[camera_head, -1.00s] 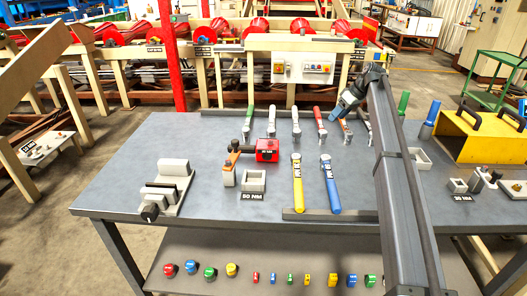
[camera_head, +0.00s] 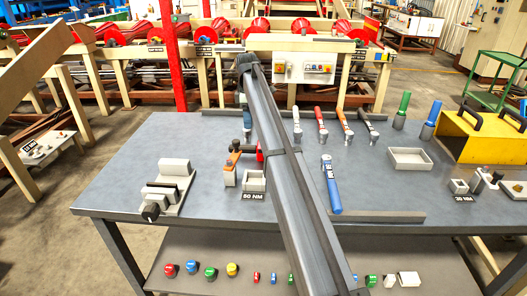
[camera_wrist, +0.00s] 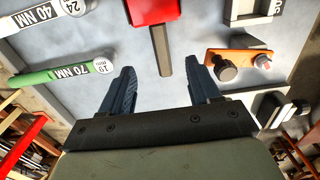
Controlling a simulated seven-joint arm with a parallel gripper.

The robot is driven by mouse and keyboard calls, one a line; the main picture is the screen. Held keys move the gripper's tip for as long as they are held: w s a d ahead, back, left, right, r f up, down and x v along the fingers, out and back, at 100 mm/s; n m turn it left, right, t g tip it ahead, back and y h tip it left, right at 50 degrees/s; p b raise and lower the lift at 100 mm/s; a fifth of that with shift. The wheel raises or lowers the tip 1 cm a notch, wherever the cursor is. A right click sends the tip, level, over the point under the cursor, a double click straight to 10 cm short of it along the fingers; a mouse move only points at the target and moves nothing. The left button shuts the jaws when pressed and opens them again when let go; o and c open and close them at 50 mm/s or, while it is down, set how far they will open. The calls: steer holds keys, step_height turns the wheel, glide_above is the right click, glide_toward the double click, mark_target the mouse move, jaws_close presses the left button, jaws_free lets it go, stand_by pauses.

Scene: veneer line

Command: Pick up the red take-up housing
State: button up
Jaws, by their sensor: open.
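The red take-up housing (camera_wrist: 150,12) is at the top of the wrist view, cut off by the edge. Its dark grey stem (camera_wrist: 160,48) points toward my gripper. In the head view only a red sliver of the housing (camera_head: 260,155) shows beside my arm, which hides the rest. My gripper (camera_wrist: 162,68) is open and empty. The end of the stem lies between the fingertips in the wrist view, and I cannot tell the height gap.
An orange piece with knobs (camera_wrist: 238,58) lies right of the stem. A green 70 NM tool (camera_wrist: 65,73) lies to the left. A grey block (camera_head: 254,181) stands in front of the housing, and a grey vise (camera_head: 168,184) stands at left. A blue-handled tool (camera_head: 332,190) lies to the right.

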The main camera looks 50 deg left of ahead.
glide_above(252, 146)
steer(key=f, duration=0.8)
steer(key=shift+s, duration=0.4)
steer(key=shift+w+d+f, duration=0.1)
steer(key=shift+w+f, duration=0.05)
steer(key=shift+f, duration=1.2)
steer(key=shift+w+f, duration=0.1)
steer(key=shift+f, duration=1.25)
jaws_close()
steer(key=shift+r, duration=0.1)
